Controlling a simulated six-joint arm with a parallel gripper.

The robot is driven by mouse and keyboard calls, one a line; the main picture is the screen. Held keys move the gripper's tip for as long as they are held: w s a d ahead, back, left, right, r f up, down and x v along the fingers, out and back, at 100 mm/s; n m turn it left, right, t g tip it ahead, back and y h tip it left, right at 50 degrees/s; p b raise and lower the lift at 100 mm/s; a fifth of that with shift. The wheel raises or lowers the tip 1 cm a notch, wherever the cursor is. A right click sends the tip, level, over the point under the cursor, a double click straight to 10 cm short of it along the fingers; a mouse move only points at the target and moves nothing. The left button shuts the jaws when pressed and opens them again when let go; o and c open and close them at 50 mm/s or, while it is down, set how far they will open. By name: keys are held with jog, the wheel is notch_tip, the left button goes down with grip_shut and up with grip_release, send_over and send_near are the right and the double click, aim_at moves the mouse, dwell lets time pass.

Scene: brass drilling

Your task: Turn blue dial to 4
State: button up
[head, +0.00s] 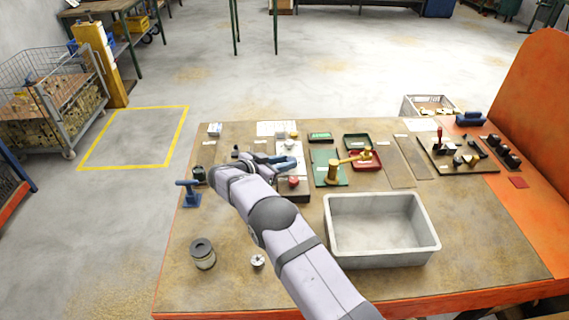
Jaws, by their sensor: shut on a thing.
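A control box (293,195) with a red button (293,181) stands left of the middle of the workbench (340,285). My gripper (285,163) is at the box's upper side, behind the red button, with its blue-grey end pointing right. It is shut at the place of the blue dial. The dial itself is mostly or wholly hidden by my gripper and arm, so its pointer and numbers cannot be read.
A large grey bin (380,258) stands at the front right. A green mat (325,168) with a brass part (334,172) and a red tray (368,164) lie right of the box. A blue-handled tool (188,193) and a grey cylinder (203,255) stand left.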

jog(key=shift+r, duration=0.15)
jog(key=o, duration=1)
jog(key=shift+o, duration=0.2)
jog(key=b+v, duration=0.2)
jog(key=v, duration=0.5)
